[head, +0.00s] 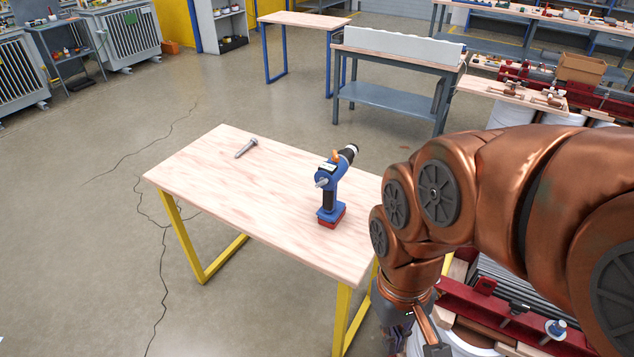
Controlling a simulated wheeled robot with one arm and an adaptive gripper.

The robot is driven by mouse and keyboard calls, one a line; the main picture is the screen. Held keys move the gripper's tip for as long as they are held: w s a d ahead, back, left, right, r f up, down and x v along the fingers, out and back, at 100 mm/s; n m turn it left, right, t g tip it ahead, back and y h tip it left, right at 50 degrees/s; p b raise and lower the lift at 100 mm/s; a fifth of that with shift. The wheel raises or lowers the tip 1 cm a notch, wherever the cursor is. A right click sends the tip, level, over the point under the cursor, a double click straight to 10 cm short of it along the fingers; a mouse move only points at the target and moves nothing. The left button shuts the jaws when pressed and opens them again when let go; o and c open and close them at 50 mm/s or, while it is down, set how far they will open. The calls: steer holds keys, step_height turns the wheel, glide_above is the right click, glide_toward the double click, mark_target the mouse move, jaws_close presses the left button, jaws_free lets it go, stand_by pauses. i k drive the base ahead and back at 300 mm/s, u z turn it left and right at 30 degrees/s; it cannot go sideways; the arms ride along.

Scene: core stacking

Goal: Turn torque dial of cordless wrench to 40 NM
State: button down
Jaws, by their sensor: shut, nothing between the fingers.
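The cordless wrench (327,190) stands upright on its red battery base, on the right part of the light wooden table (215,180). Its body is blue with a black grip, and a dark nose points up and to the right. A small orange part and a light grey part show near its head. I cannot tell which part is the torque dial, and no setting is readable. My gripper (428,330) hangs below my copper-coloured arm at the bottom edge, right of the table and apart from the wrench. It is only partly visible; it is shut and empty.
A grey metal bolt-like piece (246,148) lies near the table's far left corner. The tabletop between it and the wrench is clear. Red rails and wood blocks (520,325) lie at the lower right, near my arm. A grey workbench (400,95) stands behind.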

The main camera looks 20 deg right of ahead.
mark_target(323, 181)
steer(key=k, duration=1.25)
steer(key=u, duration=0.7)
steer(key=i, duration=1)
steer(key=u, duration=0.7)
